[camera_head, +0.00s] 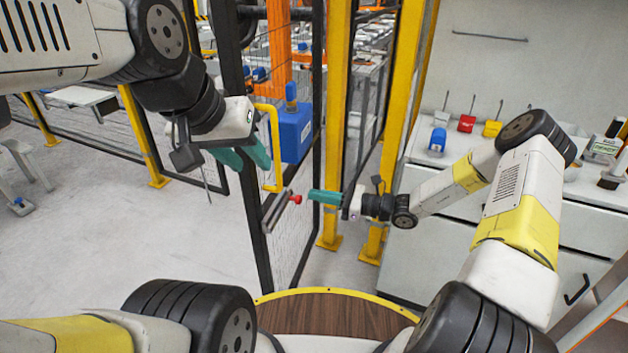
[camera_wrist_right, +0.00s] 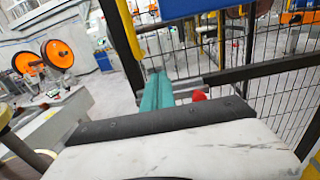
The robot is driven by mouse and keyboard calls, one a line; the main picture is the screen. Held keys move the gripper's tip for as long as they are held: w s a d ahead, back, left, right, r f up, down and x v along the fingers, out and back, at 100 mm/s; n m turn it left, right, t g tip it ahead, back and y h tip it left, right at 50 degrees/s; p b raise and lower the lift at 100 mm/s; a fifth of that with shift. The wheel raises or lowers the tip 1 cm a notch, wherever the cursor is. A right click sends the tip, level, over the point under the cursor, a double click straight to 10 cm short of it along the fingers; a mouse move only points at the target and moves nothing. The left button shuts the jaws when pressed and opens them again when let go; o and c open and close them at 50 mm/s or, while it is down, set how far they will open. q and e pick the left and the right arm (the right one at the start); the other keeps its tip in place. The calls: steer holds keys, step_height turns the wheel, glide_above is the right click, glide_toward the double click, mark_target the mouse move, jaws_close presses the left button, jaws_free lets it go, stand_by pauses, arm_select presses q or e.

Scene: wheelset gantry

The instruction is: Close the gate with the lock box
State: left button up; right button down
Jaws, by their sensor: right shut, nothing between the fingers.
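The gate (camera_head: 262,215) is a black-framed mesh panel with a yellow handle (camera_head: 275,150). It stands at an angle, with a gap between it and the yellow post (camera_head: 337,120). The blue lock box (camera_head: 293,135) is on the gate behind the handle. A metal bolt with a red knob (camera_head: 296,198) sits lower on the gate; the knob also shows in the right wrist view (camera_wrist_right: 199,95). My left gripper (camera_head: 247,158) is open and empty, just left of the handle. My right gripper (camera_head: 312,195) is shut and empty, its teal fingertips (camera_wrist_right: 156,90) close beside the red knob; contact is unclear.
A white workbench (camera_head: 400,220) on the right bears small blue, red and yellow boxes. Yellow posts stand between the gate and the bench. More mesh fence (camera_head: 95,135) runs at the back left. The grey floor (camera_head: 100,240) at the left is mostly clear.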

steer(key=x, duration=1.2)
